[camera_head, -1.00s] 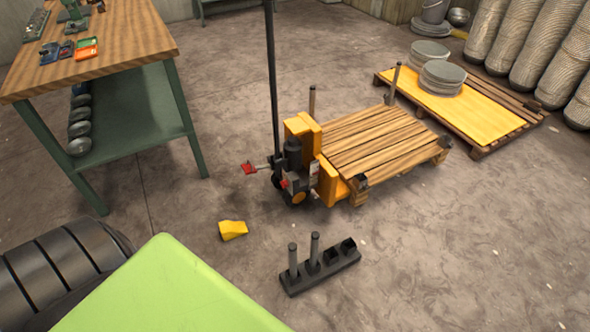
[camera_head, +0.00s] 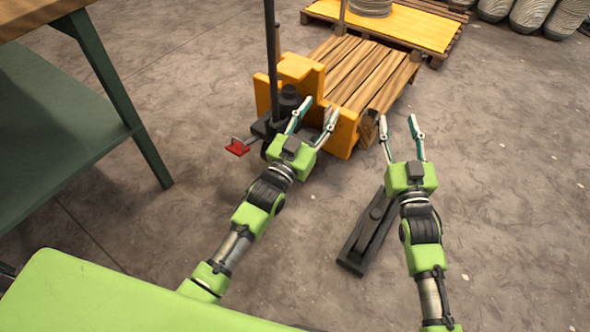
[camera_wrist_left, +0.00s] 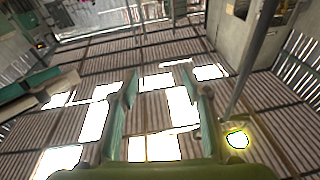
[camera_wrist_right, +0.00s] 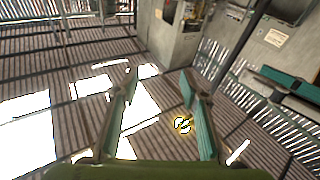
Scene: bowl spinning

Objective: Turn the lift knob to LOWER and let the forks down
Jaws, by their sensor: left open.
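The orange lift truck (camera_head: 341,135) stands at the upper middle of the head view, with a tall black pole (camera_head: 271,50) and a red pedal (camera_head: 237,147) at its left. A wooden pallet (camera_head: 365,72) sits behind its body. The forks are hidden, and I cannot make out the lift knob; my left gripper covers part of the truck's front. My left gripper (camera_head: 320,105) is open and empty in front of the truck; contact cannot be told. My right gripper (camera_head: 398,118) is open and empty, right of the truck near the pallet's front corner.
A black rack (camera_head: 360,238) lies on the floor left of my right arm. A green-legged bench (camera_head: 115,90) stands at the left. Another pallet with a yellow board (camera_head: 405,25) is at the back. Floor at the right is clear. Both wrist views show a slatted surface with bright openings.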

